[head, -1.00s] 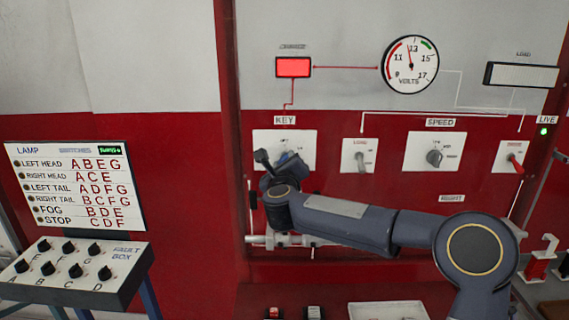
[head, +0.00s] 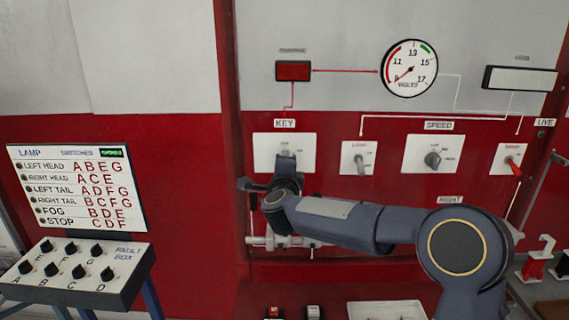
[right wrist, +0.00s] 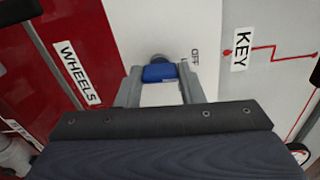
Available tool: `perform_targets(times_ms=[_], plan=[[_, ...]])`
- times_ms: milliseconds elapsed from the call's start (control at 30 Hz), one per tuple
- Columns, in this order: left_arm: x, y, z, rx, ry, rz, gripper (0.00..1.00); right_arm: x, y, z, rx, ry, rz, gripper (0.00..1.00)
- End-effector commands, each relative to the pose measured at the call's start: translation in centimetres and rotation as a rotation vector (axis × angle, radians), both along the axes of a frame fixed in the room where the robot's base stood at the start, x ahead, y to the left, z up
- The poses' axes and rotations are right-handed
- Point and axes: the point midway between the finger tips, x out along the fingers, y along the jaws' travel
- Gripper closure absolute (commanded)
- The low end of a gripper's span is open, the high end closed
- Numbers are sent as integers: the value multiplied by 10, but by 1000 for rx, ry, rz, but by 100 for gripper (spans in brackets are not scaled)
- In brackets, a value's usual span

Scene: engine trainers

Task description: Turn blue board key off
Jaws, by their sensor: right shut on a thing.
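The key plate (head: 272,150) is a white panel under the KEY label (head: 285,124) on the red board. My right gripper (right wrist: 161,78) is shut on the blue key (right wrist: 159,73) in the right wrist view, with OFF lettering just to the right of the key. In the head view my right wrist and gripper (head: 286,160) cover most of the key. The charge lamp (head: 293,71) is dark red and unlit. The volts gauge (head: 409,69) needle points to the low lower-left end. The LIVE lamp (head: 541,134) is dark. My left gripper is not in view.
To the right on the board are a light switch plate (head: 359,157), a speed knob (head: 433,158) and a red-handled switch (head: 514,166). A fault box (head: 75,275) with several black knobs stands at the lower left, below a lamp chart (head: 77,188).

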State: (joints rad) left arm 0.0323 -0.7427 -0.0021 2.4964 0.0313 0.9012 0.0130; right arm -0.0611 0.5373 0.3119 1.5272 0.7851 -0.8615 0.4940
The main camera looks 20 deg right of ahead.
Motion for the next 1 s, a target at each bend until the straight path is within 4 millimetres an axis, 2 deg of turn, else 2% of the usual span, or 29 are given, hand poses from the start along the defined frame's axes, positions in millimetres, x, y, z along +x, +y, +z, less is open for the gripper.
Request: perform_targets(times_ms=[300, 767, 800, 933, 1000], plan=[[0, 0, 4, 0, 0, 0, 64, 0, 1, 0, -90, 27, 2, 88], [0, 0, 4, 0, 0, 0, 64, 0, 1, -1, -101, 31, 2, 88], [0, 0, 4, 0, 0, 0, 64, 0, 1, -1, -101, 31, 2, 62], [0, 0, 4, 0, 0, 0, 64, 0, 1, -1, -101, 30, 2, 45], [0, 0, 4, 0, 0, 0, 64, 0, 1, -1, -100, 30, 2, 44]])
